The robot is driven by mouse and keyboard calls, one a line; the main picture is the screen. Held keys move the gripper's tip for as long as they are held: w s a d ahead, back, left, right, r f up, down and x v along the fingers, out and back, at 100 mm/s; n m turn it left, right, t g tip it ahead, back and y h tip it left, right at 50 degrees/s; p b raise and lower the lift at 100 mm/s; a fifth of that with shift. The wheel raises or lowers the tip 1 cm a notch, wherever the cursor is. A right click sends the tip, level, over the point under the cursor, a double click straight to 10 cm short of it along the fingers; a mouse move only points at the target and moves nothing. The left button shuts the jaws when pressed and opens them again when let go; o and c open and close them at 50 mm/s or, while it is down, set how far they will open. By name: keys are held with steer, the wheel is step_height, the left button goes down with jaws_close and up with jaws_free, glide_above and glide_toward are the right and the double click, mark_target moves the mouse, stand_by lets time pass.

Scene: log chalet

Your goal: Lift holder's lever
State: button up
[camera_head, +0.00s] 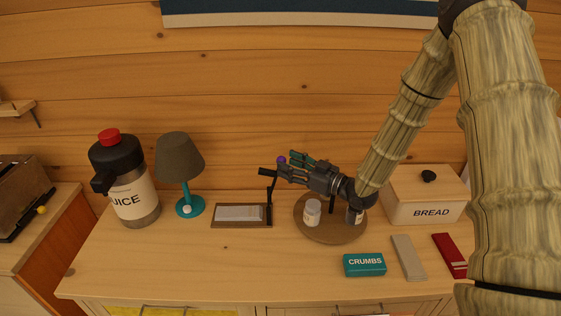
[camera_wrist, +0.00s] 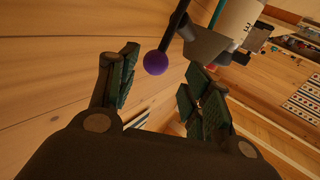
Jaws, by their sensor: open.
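The holder (camera_head: 227,223) is a low brown tray with a pale stack in it, left of the round board on the counter. A thin dark lever (camera_head: 270,192) rises from its right side, with a dark crosspiece near the top. A purple ball (camera_head: 281,160) shows above the lever, at my gripper's fingertips. In the wrist view the purple ball (camera_wrist: 155,62) ends a dark rod and appears between the spread fingers. My gripper (camera_head: 300,163) reaches in from the right, open; the wrist view shows its teal-padded fingers (camera_wrist: 158,88) apart. Contact with the ball cannot be told.
A lamp (camera_head: 181,155) and a juice jug (camera_head: 135,200) stand left of the holder. The round board (camera_head: 330,234) carries a white shaker (camera_head: 312,212) and a dark one. A bread box (camera_head: 425,190) and a teal crumbs box (camera_head: 364,264) are to the right. The front-left counter is clear.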

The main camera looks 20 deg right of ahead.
steer(key=v, duration=0.7)
steer(key=shift+r, duration=0.1)
